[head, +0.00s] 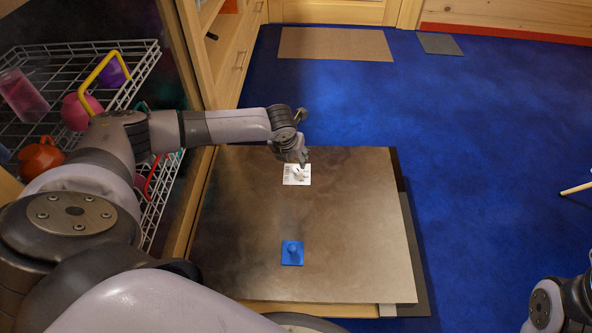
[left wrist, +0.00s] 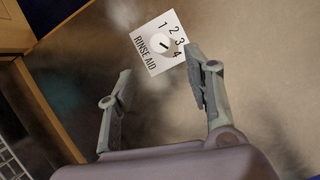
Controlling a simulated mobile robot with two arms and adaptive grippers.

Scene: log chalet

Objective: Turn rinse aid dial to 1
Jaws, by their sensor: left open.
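The rinse aid dial is a round white knob (head: 298,173) on a square white plate (head: 290,181) on the open dishwasher door. In the left wrist view the knob (left wrist: 163,46) sits on its plate (left wrist: 151,61), marked RINSE AID with numbers 1 to 4. A short dark mark on the knob points right and slightly up, roughly toward 3. My left gripper (head: 303,159) is above the dial's far edge in the head view. In the left wrist view its fingers (left wrist: 159,63) are spread and empty, with the dial beyond and between their tips. My right gripper is out of view.
The door (head: 350,235) lies flat, with a blue knob on a blue square (head: 292,253) nearer me. A wire rack (head: 145,90) with cups and a teapot (head: 40,158) stands left. Blue carpet (head: 480,180) is open at the right.

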